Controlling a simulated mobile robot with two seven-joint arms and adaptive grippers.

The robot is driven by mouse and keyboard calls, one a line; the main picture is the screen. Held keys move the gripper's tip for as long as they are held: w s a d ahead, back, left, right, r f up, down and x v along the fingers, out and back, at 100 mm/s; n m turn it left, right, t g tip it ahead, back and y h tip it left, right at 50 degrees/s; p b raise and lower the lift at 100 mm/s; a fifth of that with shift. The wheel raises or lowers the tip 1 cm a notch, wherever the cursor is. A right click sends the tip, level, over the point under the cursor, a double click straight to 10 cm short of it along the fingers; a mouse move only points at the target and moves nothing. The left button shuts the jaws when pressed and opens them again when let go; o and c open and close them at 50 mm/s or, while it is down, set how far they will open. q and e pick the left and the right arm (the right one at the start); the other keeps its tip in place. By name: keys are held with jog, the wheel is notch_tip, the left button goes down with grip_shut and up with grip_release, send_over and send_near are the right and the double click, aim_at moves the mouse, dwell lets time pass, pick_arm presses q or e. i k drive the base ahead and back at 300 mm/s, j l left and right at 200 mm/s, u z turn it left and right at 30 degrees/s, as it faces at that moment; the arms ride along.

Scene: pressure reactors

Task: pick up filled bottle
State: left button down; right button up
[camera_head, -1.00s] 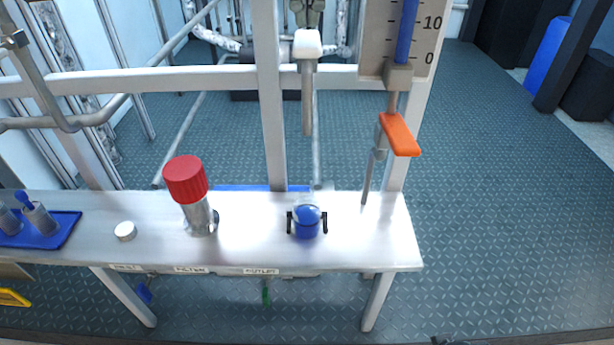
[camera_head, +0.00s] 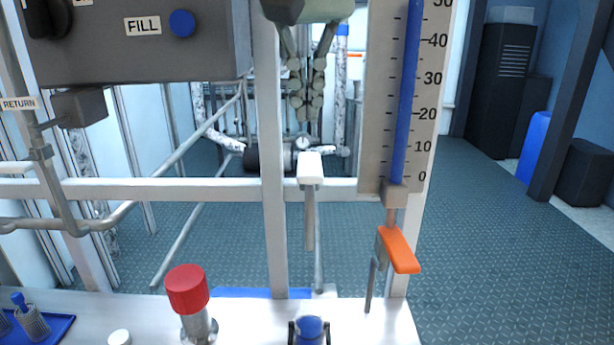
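The bottle (camera_head: 309,328) is low in the head view, with a rounded blue top; its lower part is cut off by the bottom edge. A dark prong stands on each side of it. My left gripper (camera_head: 304,110) hangs fingers down at the top middle, well above the bottle and apart from it. Its jointed fingers run close together toward the tips, and whether a gap is left there is unclear. Nothing is seen held in it. My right gripper is not in view.
A spout with a white top (camera_head: 310,168) points down above the bottle. An orange handle (camera_head: 400,250) and the scaled gauge (camera_head: 427,105) stand to its right. A red-capped cylinder (camera_head: 187,288) stands left on the metal shelf (camera_head: 255,325). A FILL panel (camera_head: 100,50) is upper left.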

aim_at(309, 320)
jog(key=k+j, duration=0.55)
jog(key=j, duration=0.15)
jog(key=k+j, duration=0.6)
jog(key=j, duration=0.1)
